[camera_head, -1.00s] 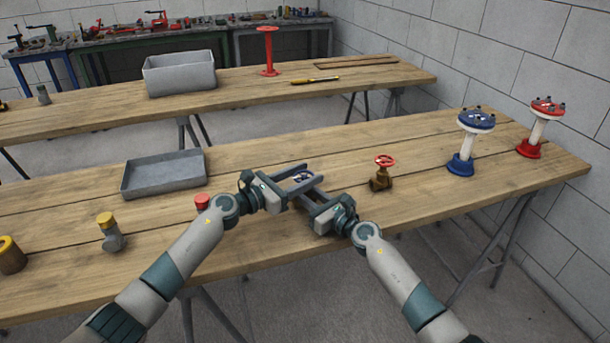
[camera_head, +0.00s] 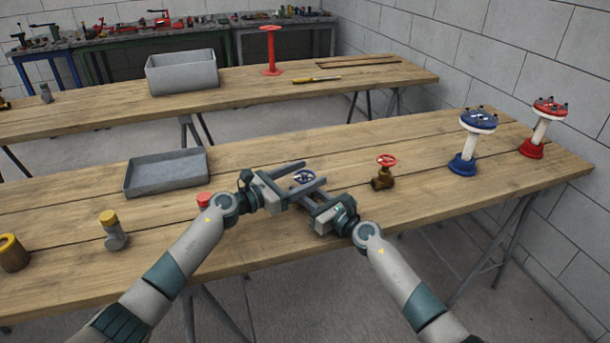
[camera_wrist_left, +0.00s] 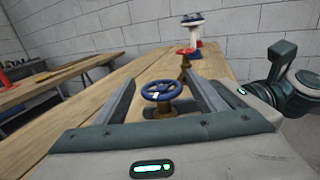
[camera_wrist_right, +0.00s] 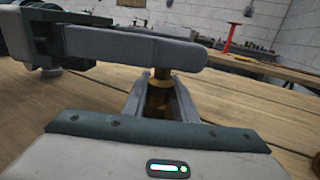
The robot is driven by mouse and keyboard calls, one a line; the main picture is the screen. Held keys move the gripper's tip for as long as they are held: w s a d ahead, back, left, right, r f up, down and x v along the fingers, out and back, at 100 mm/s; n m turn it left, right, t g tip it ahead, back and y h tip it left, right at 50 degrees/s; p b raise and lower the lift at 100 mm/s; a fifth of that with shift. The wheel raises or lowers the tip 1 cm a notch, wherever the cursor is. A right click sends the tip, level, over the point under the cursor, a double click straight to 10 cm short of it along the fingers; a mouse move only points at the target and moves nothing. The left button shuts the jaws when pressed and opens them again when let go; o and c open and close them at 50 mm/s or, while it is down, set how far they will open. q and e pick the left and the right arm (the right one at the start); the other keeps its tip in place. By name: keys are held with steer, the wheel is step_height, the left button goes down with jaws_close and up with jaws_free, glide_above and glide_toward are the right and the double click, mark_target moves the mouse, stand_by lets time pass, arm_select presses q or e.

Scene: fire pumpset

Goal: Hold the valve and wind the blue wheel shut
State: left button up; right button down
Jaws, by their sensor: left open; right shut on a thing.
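The blue wheel (camera_head: 304,177) tops a small brass valve that is mostly hidden by my grippers in the head view. In the left wrist view the blue wheel (camera_wrist_left: 161,91) sits on its brass body (camera_wrist_left: 160,109), between the spread fingers. My left gripper (camera_head: 307,174) is open, its fingers on either side of the wheel with gaps showing. My right gripper (camera_wrist_right: 158,97) is shut on the brass valve body (camera_wrist_right: 157,95), below the wheel. A left gripper finger crosses the right wrist view and hides the wheel there.
A brass valve with a red wheel (camera_head: 386,160) stands to the right. Blue (camera_head: 463,164) and red (camera_head: 532,150) flanged stands are farther right. A grey tray (camera_head: 130,191) and yellow-capped fitting (camera_head: 113,238) are left. Bare table lies behind the grippers.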

mark_target(296, 180)
arm_select(q)
steer(key=shift+s+a, duration=0.1)
steer(key=shift+v, duration=3.65)
arm_select(e)
steer(key=shift+w+d, duration=0.1)
steer(key=shift+d, duration=0.05)
steer(key=c, duration=1.4)
jaws_free()
steer(key=shift+o, duration=0.2)
steer(key=v, duration=1.2)
arm_select(q)
steer(key=shift+f, duration=0.1)
arm_select(e)
steer(key=shift+f, duration=0.1)
